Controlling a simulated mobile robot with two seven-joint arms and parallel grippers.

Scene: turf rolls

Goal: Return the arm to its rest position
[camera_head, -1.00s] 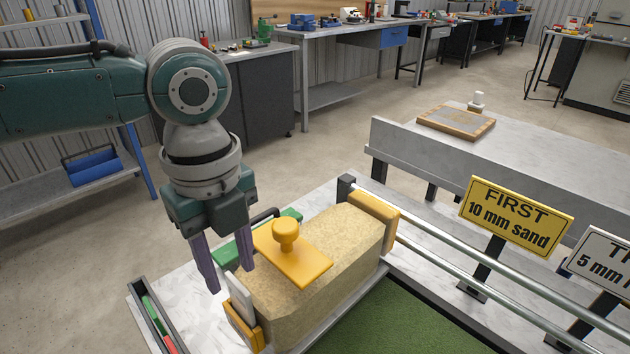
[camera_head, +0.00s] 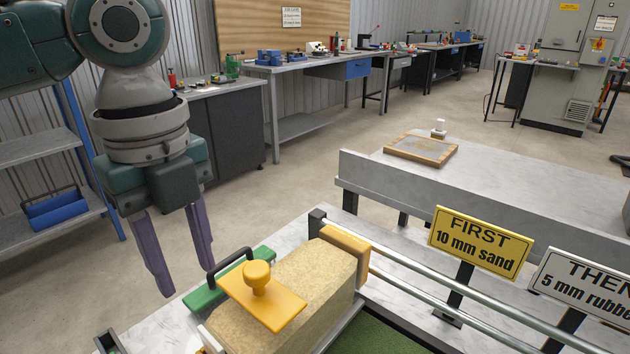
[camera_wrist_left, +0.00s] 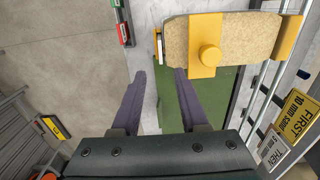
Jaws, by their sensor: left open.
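My left gripper (camera_head: 188,262) is open and empty in the head view. Its two purple fingers point down, to the left of the sand-coloured block and apart from it. In the left wrist view, the open left gripper (camera_wrist_left: 160,75) shows at the bottom with its fingers spread. My left arm comes in from the upper left. My right gripper is not in view.
A sand-coloured block (camera_head: 320,275) with a yellow knobbed plate (camera_head: 245,300) stands on the bench beside a green tool (camera_head: 205,297). A yellow sign (camera_head: 480,242) and a white sign (camera_head: 585,288) stand at right. A blue bin (camera_head: 56,208) sits on the left shelf.

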